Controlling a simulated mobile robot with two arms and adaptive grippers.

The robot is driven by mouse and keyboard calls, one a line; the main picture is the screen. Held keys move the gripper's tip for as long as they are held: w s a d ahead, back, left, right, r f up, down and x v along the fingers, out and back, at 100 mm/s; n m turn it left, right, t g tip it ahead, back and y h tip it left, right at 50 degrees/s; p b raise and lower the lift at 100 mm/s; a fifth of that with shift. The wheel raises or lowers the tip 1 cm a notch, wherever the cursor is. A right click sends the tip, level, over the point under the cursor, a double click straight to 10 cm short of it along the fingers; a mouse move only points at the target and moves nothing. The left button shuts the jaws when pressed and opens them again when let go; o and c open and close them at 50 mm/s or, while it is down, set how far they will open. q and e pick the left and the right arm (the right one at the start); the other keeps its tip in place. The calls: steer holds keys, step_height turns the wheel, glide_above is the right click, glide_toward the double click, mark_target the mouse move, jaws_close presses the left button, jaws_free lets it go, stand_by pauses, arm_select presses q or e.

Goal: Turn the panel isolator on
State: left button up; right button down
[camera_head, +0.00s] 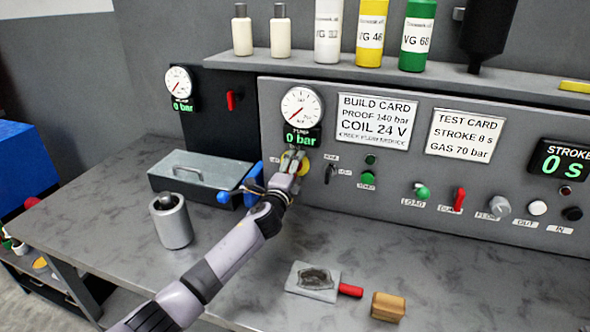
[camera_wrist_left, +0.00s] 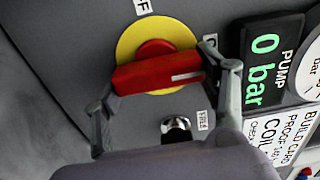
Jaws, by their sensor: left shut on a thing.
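The panel isolator is a red handle (camera_wrist_left: 155,75) on a yellow disc (camera_wrist_left: 128,42), set in the grey panel. In the head view, part of the yellow disc (camera_head: 304,167) shows beside my gripper. My left gripper (camera_head: 293,163) reaches the panel below the pump gauge. In the left wrist view, its fingers (camera_wrist_left: 160,92) are shut on the red handle, one at each end. The handle's white mark lies towards the pump display side. A label ending in F stands at the top of the wrist view; another label beside the disc is partly hidden. My right gripper is not in view.
The pump display (camera_wrist_left: 268,62) reads 0 bar, close to one finger. A metal keyed knob (camera_wrist_left: 176,128) sits beside the isolator. A grey lidded box (camera_head: 195,175) and a metal cylinder (camera_head: 171,222) stand on the bench, left of my arm.

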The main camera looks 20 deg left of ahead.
arm_select(q)
steer(key=shift+f, duration=0.1)
stand_by(0.3)
steer(key=o, duration=1.2)
steer(key=shift+c, duration=0.2)
steer(key=s, duration=1.2)
steer(key=shift+a, duration=0.2)
